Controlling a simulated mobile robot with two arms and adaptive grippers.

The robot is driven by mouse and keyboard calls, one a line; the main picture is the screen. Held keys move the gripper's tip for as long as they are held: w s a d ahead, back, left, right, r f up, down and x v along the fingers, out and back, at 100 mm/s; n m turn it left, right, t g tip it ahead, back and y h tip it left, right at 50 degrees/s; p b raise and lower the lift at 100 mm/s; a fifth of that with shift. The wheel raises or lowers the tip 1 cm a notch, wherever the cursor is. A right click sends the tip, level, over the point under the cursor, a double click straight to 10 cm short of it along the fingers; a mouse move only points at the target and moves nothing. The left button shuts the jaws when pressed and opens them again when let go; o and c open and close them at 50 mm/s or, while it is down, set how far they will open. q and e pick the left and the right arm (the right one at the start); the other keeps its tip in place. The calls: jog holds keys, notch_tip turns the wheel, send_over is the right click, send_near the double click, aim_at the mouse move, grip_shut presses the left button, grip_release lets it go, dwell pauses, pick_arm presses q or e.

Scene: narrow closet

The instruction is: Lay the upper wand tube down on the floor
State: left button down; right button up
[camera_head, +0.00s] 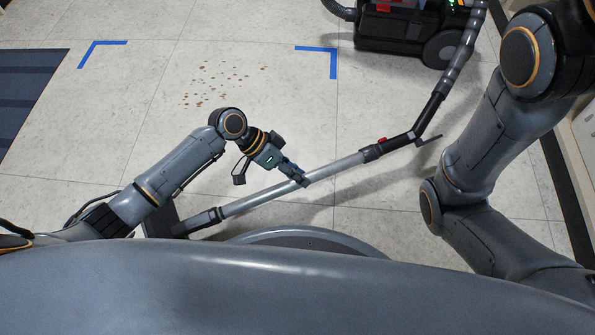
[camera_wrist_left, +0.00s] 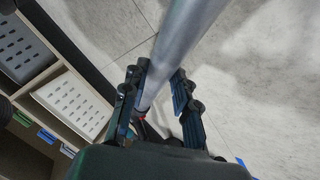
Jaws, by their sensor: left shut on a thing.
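The silver wand tube (camera_head: 337,167) runs slantwise across the head view, from a black nozzle end (camera_head: 165,217) at lower left up to a black handle piece (camera_head: 398,141) with a red button and the hose. My left gripper (camera_head: 300,179) is shut on the tube near its middle. In the left wrist view the tube (camera_wrist_left: 183,38) passes between the two fingers of my left gripper (camera_wrist_left: 160,88). A shadow lies on the floor beside the tube; its exact height is unclear. My right arm shows at right, but its gripper is outside the view.
A black vacuum body (camera_head: 400,32) with its grey hose (camera_head: 461,58) stands at the top right. Blue tape corners (camera_head: 333,62) and brown crumbs (camera_head: 215,82) mark the open floor. A dark mat (camera_head: 25,95) lies left.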

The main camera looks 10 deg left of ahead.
pick_arm(q)
jog(key=c, duration=1)
grip_release()
jog(key=shift+o, duration=0.2)
jog(key=shift+f, duration=0.1)
jog(key=v, duration=1.2)
